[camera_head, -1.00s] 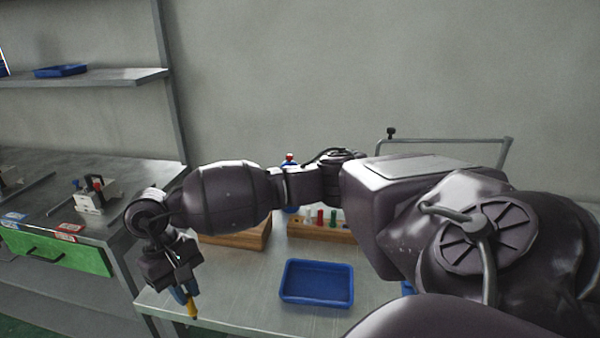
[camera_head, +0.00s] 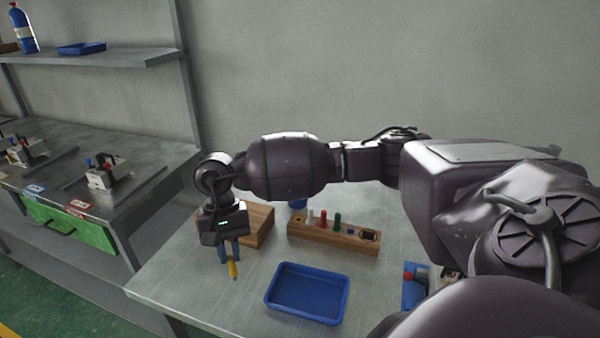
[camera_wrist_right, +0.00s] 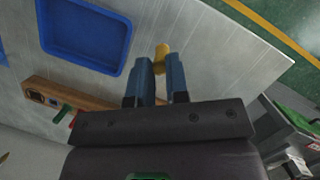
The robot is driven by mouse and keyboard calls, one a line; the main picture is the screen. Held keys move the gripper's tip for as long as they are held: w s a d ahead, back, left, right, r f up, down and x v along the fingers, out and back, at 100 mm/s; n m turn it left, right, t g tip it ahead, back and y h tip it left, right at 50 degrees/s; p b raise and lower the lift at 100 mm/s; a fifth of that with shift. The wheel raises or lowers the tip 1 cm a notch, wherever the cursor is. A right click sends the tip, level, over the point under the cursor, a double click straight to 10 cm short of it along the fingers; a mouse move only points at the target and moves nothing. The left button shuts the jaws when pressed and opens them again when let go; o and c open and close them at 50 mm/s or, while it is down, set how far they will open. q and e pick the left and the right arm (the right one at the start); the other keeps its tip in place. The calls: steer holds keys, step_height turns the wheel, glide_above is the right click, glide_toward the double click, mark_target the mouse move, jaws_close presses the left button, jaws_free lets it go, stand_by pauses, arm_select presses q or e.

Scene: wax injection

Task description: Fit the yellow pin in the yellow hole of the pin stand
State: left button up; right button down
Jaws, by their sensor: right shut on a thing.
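The yellow pin (camera_head: 233,268) hangs tip down from my right gripper (camera_head: 230,252), which is shut on it above the left part of the table. In the right wrist view the yellow pin (camera_wrist_right: 161,54) sticks out between the two blue fingers (camera_wrist_right: 160,80). The wooden pin stand (camera_head: 330,236) lies to the right of the gripper, with a white, a red and a green pin standing in it. The stand also shows in the right wrist view (camera_wrist_right: 60,104). My left gripper is not in view.
An empty blue tray (camera_head: 307,292) lies on the table (camera_head: 180,285) in front of the stand. A wooden block (camera_head: 260,224) stands behind the gripper. A side bench with clamp devices (camera_head: 107,174) is at the left.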

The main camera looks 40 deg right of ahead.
steer(key=w+d+r+n+t+h+p, duration=0.1)
steer(key=w+d+n, duration=0.3)
steer(key=d+n, duration=0.6)
steer(key=w+d+r+n+h+p, duration=0.1)
steer(key=w+d+n+h+p, duration=0.2)
steer(key=d+n, duration=0.7)
steer(key=shift+w+d+r+t+h+p, duration=0.4)
steer(key=shift+d+p, duration=0.25)
steer(key=shift+d, duration=2.4)
steer(key=shift+f, duration=0.1)
